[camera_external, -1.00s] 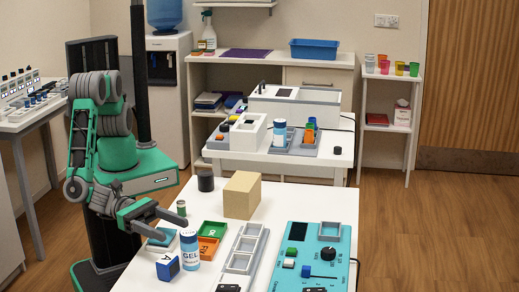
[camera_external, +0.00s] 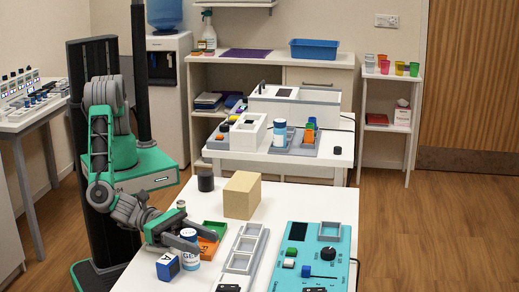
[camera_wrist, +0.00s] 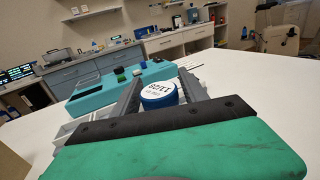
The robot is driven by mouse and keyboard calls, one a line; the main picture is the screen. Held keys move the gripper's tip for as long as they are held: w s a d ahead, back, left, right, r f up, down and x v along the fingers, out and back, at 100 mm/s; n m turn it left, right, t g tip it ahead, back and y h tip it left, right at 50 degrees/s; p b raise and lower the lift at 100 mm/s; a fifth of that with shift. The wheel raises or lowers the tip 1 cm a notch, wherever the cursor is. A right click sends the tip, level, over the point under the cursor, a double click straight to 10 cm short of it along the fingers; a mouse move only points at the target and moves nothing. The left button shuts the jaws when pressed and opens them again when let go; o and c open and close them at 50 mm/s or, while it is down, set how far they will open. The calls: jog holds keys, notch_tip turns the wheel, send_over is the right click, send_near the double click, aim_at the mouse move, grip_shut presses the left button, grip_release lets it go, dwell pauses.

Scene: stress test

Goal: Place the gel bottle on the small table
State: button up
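The gel bottle (camera_external: 189,261), white with a blue cap, stands upright on the near white table (camera_external: 210,283). My gripper (camera_external: 184,240) is low at the bottle's upper part, with one finger in front of its cap. In the wrist view, the round blue-rimmed cap (camera_wrist: 159,95) lies between the two fingers. The fingers flank it closely and look open; contact is not clear. The pictures do not settle which one is the small table: a second white table (camera_external: 340,158) stands behind, and a narrow white stand (camera_external: 403,76) with coloured cups is at the back right.
A blue cube marked A (camera_external: 168,267) stands just left of the bottle. Green and orange trays (camera_external: 208,247), a cardboard box (camera_external: 241,195), a grey-white rack (camera_external: 243,253) and a turquoise control panel (camera_external: 320,258) crowd the near table. A dark cylinder (camera_external: 205,181) is at its back.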

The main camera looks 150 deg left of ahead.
grip_shut()
dwell(0.3)
